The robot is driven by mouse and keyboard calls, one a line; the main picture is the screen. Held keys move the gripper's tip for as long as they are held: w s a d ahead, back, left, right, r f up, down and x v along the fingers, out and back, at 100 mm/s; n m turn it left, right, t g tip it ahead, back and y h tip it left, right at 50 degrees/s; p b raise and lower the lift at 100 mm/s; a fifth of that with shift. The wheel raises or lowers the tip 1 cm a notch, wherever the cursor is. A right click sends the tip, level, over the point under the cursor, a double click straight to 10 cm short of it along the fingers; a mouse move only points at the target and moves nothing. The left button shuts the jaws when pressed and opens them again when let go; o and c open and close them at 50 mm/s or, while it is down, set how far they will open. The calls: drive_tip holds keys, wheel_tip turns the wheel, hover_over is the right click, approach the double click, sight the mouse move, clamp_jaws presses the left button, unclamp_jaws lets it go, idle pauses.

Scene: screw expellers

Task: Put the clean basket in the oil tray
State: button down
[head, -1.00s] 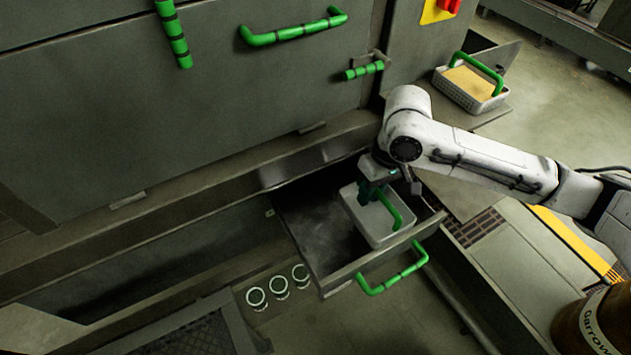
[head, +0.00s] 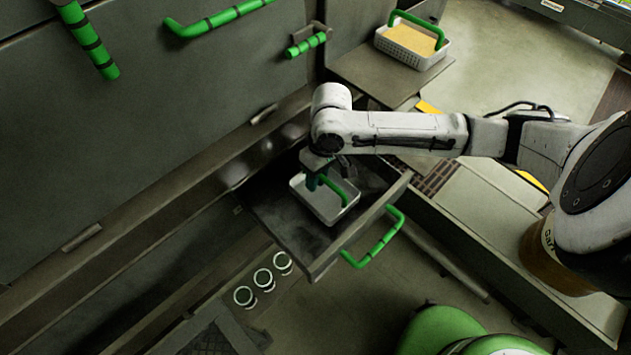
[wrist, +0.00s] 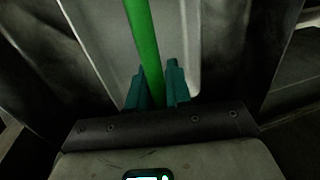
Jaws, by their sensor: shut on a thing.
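A pale basket (head: 322,206) with a green handle (head: 337,191) is inside the outline of the oil tray, an open dark drawer (head: 279,222) with a green bar handle (head: 377,240) on its front. The basket looks empty. My gripper (head: 313,183) is shut on the basket's green handle. In the wrist view, the teal fingers (wrist: 158,88) sit on both sides of the handle bar (wrist: 142,40), with the pale basket (wrist: 108,30) behind. I cannot tell whether the basket's underside touches the tray floor.
A second basket (head: 438,60) with yellowish contents stands on a ledge at the upper right. Machine panels with green handles (head: 220,20) rise behind. A brown drum (head: 548,262) is at the right.

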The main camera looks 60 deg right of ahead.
drive_tip(key=shift+f, duration=1.05)
drive_tip(key=shift+f, duration=0.15)
drive_tip(key=c, duration=1.1)
unclamp_jaws()
drive_tip(key=shift+o, duration=0.2)
wheel_tip(320, 180, up, 12)
drive_tip(key=d, duration=0.2)
drive_tip(key=shift+s, duration=0.35)
drive_tip(key=shift+d, duration=0.1)
